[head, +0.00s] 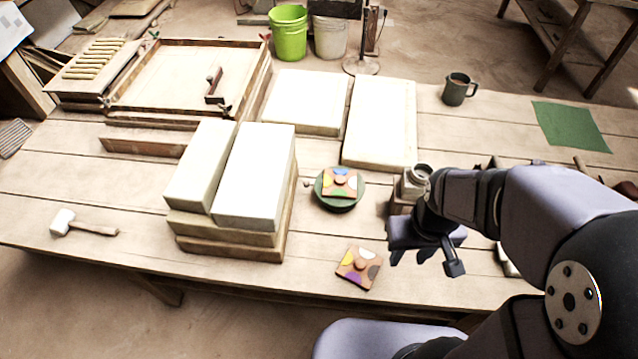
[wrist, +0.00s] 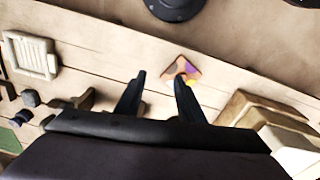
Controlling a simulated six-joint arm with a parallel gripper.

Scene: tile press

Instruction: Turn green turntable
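The green turntable (head: 328,202) is a small dark green disc on the table, right of the stacked pale slabs, with a small knob at its left edge. A terracotta tile (head: 340,183) with coloured patches lies on it. My gripper (head: 425,263) is to the right and in front of the turntable, above the table and apart from it. Its fingers are spread with nothing between them; they also show spread in the wrist view (wrist: 160,78). The turntable is not visible in the wrist view.
A second patterned tile (head: 360,268) lies near the front edge, also in the wrist view (wrist: 181,69). Stacked slabs (head: 255,175) stand left of the turntable. A wooden device with a grey round top (head: 419,173) is partly hidden behind my arm. A mallet (head: 80,224) lies far left.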

